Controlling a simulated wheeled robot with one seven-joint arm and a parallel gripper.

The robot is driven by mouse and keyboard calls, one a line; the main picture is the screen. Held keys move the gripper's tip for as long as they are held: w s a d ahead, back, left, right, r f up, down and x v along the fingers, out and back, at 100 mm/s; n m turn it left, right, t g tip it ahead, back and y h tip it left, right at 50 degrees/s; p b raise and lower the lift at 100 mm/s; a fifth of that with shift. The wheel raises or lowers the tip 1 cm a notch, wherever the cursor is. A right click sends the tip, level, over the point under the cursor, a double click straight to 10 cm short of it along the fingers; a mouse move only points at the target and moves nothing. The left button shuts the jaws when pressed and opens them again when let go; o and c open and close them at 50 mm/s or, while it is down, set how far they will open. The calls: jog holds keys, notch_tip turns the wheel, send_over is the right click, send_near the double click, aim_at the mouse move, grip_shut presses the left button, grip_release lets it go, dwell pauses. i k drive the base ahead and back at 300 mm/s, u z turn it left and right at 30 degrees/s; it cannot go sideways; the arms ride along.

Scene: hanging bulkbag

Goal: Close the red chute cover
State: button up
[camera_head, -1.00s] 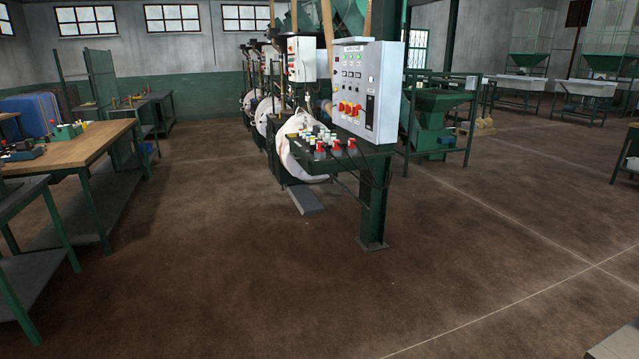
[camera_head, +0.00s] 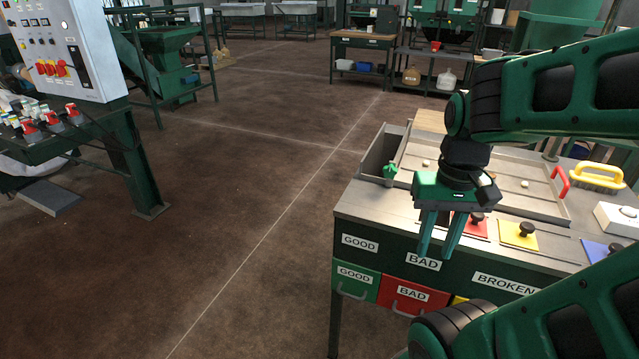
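The red chute cover (camera_head: 479,232) is a flat red plate with a dark knob on the front part of the sorting table's top (camera_head: 357,204). My gripper partly hides its left side, so I cannot tell how far over its opening it lies. My gripper (camera_head: 437,251) points down in front of the table's front edge in the picture, just left of the red cover. Its two fingers are apart with nothing between them.
A yellow cover (camera_head: 519,236) and a blue cover (camera_head: 598,252) lie to the right. Labelled drawers, green (camera_head: 357,282) and red (camera_head: 409,296), are below. A yellow-handled brush (camera_head: 597,177) and a white box (camera_head: 616,220) stand right. Floor left is clear.

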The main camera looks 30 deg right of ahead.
aim_at(477, 226)
jog(key=z, duration=0.75)
jog(key=k, duration=0.5)
jog(key=z, duration=0.45)
jog(key=i, duration=0.5)
jog(key=u, duration=0.05)
